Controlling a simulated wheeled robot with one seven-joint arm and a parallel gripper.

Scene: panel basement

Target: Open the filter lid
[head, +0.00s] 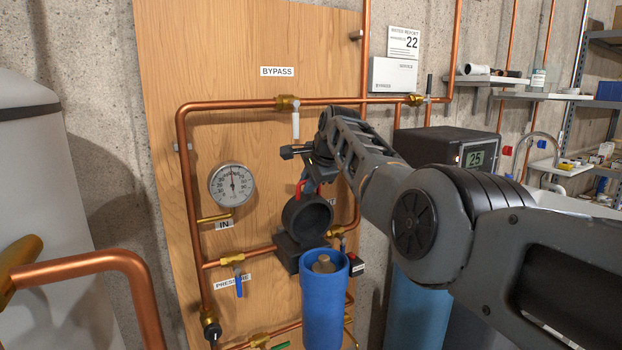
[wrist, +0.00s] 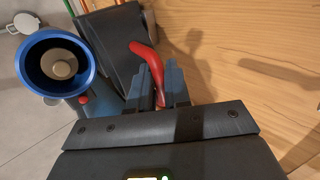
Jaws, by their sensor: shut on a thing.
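The filter lid (head: 307,219) is a black round cap. It is swung up on edge behind the housing, with its dark hollow side facing the head camera. Its red handle (head: 301,187) also shows in the wrist view (wrist: 146,54). The blue filter housing (head: 324,305) stands with its mouth uncovered and a pale cartridge (head: 324,264) inside; the housing's round rim shows at left in the wrist view (wrist: 22,72). My gripper (wrist: 159,88) is shut on the red handle, its fingers on either side of it. In the head view the fingertips are partly hidden.
Copper pipes (head: 230,105) frame the wooden panel (head: 235,55). A round gauge (head: 232,185) and a blue-handled valve (head: 238,285) sit left of the lid. A dark box with a display (head: 474,158) stands behind my arm. A bent copper pipe (head: 90,262) is at the near left.

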